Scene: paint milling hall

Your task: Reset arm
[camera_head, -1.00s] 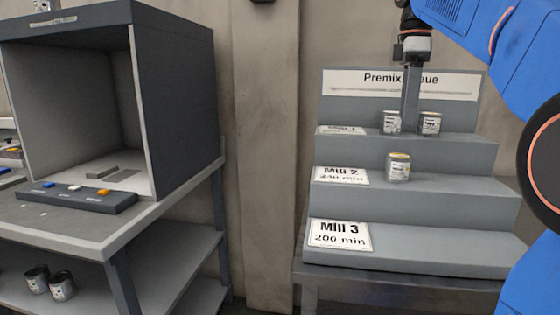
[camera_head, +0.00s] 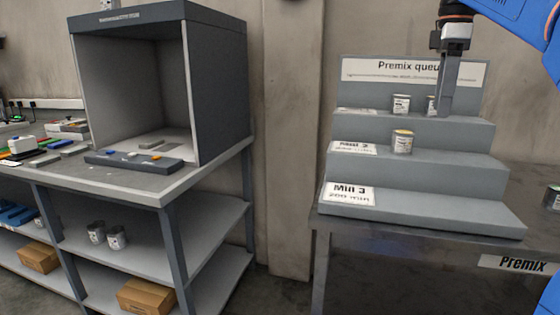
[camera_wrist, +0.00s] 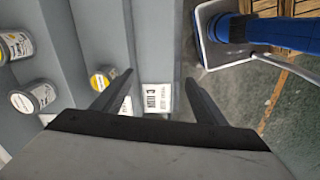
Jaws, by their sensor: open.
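My gripper (camera_head: 445,108) hangs in front of the stepped Premix queue rack (camera_head: 470,190), at its top step, and partly covers one can (camera_head: 431,104). In the wrist view my gripper (camera_wrist: 157,84) has its two fingers spread apart with nothing between them. Another can (camera_head: 401,104) stands on the top step to the left, and a can with a yellow lid (camera_head: 402,142) stands one step lower. In the wrist view the yellow-lidded can (camera_wrist: 103,78) lies left of the fingers, apart from them.
A grey booth (camera_head: 215,90) stands on a shelved bench (camera_head: 175,190) at left. Two cans (camera_head: 106,236) and cardboard boxes (camera_head: 146,296) are on lower shelves.

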